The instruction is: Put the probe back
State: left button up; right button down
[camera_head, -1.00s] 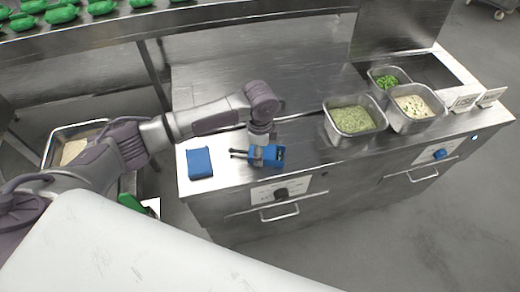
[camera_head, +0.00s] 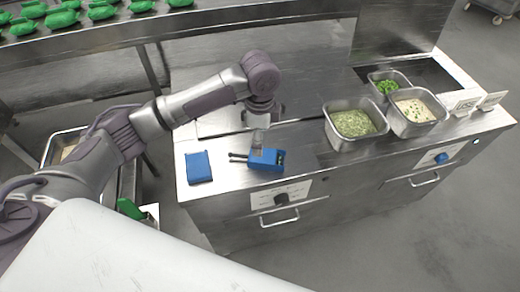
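A blue device (camera_head: 268,160) lies on the steel counter near its front edge. Two thin dark prongs (camera_head: 238,157) stick out from its left side; I cannot tell whether one of them is the probe. My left gripper (camera_head: 259,136) points down just above the device. Its fingers are small and blurred, so I cannot tell whether they are open, shut or touching it. A flat blue block (camera_head: 199,167) lies on the counter to the left of the device. My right gripper is not in view.
Steel pans with green mash (camera_head: 353,123), white food (camera_head: 415,108) and green pieces (camera_head: 387,86) stand on the right of the counter (camera_head: 308,140). Small signs (camera_head: 467,105) stand beyond them. A conveyor (camera_head: 200,27) with green items runs along the back.

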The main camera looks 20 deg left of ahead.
pick_arm(q)
jog(key=shift+r, duration=1.85)
jog(key=shift+f, duration=0.1)
